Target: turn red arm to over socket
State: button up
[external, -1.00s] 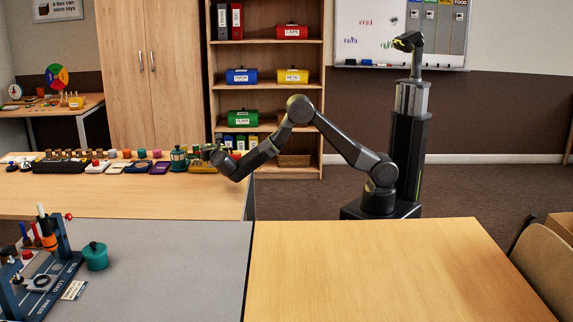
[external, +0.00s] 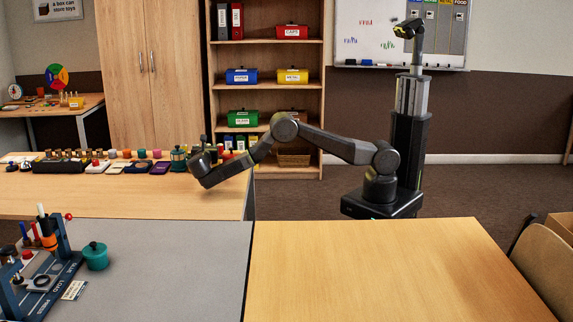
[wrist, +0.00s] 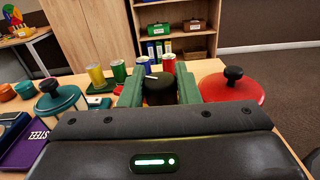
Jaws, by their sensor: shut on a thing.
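A dark blue fixture (external: 58,268) with marked labels stands on the grey table at the lower left of the external view. A small red knob (external: 68,216) sticks out at its upper right; I cannot tell for sure whether it is part of the red arm. A ring (external: 40,283), possibly the socket, lies on the fixture. My gripper (external: 203,148) is at the back bench, well away from the fixture. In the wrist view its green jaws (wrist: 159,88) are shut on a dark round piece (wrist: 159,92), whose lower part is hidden.
A red lidded pot (wrist: 232,89) stands close right of the jaws, and a teal lidded pot (wrist: 60,103) to the left. Several coloured cylinders stand beyond. A green pot (external: 95,257) stands beside the fixture. The front wooden table (external: 390,265) is clear.

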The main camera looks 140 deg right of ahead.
jog(key=shift+m+g+y+p, duration=0.55)
jog(key=shift+m+g+y, duration=0.35)
jog(key=shift+y, duration=0.2)
jog(key=o, duration=0.9)
jog(key=shift+o, duration=0.2)
jog(key=v, duration=0.5)
notch_tip(320, 180, up, 7)
jog(key=shift+p, duration=0.45)
jog(key=shift+o, duration=0.2)
